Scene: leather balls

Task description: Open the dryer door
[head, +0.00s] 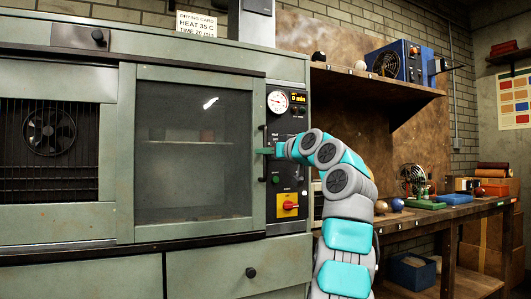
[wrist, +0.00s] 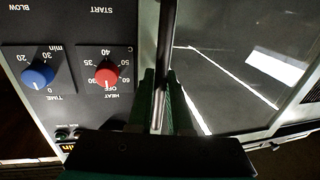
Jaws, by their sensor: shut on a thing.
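The dryer door (head: 190,72) is a green-grey frame around a dark glass window. It looks flush with the cabinet. The handle (head: 262,172) is an upright dark bar on the door's right edge. My gripper (head: 266,151) is shut on it at about mid-height, with my arm reaching in from the right. In the wrist view the handle (wrist: 166,40) runs between the two green fingers of my gripper (wrist: 160,100), with the door glass (wrist: 215,70) to its right. Faint shapes show on a shelf behind the glass.
The control panel (head: 288,135) with gauge and yellow-backed red switch (head: 288,204) is right of the handle. Blue (wrist: 38,75) and red knobs (wrist: 107,74) appear close by in the wrist view. A workbench (head: 440,212) with balls and a small fan stands to the right.

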